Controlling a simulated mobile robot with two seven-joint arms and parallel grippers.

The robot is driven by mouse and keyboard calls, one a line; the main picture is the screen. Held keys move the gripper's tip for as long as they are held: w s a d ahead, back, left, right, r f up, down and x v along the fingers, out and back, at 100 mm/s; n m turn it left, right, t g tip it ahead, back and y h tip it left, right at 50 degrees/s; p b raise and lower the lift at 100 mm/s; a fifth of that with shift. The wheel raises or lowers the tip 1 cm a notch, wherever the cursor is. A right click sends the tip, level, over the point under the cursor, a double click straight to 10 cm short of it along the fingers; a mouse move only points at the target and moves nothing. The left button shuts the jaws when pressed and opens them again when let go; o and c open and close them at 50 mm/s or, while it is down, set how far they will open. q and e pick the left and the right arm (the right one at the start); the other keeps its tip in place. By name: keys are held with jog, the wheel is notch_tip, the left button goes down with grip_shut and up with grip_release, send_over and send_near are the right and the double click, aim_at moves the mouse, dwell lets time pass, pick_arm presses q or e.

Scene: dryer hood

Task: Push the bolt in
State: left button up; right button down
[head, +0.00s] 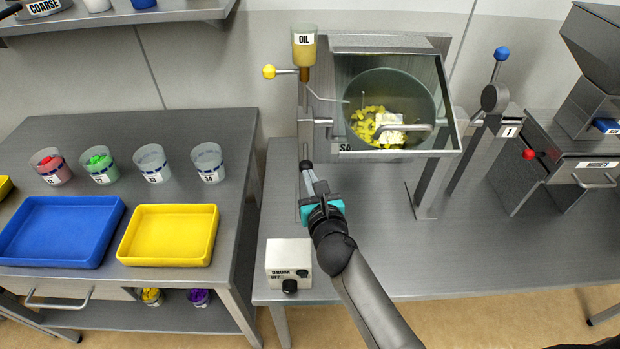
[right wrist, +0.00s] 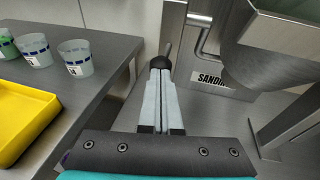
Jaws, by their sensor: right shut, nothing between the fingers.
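The bolt's dark round knob (head: 306,165) shows at the left side of the dryer hood (head: 450,105), below the hood's front corner. In the right wrist view the knob (right wrist: 159,62) sits straight in front of my fingertips, with part of a rod behind it. My right gripper (head: 308,176) is shut and empty, its fingertips at or very near the knob. I cannot tell whether they touch it. How deep the bolt sits is hidden behind the knob and fingers. My left gripper is not in view.
A drum (head: 370,85) with yellow pieces and a white block stands inside the hood frame. A control box (head: 289,262) sits on the bench near my right arm. At left, a yellow tray (head: 168,235) and several cups stand on another table.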

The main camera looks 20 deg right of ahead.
aim_at(310, 166)
dwell(0.3)
jog(key=w, duration=0.1)
jog(key=w+d, duration=0.1)
jog(key=w, duration=0.1)
jog(key=shift+w, duration=0.1)
jog(key=shift+w+r, duration=0.1)
jog(key=shift+r, duration=0.05)
dwell(0.3)
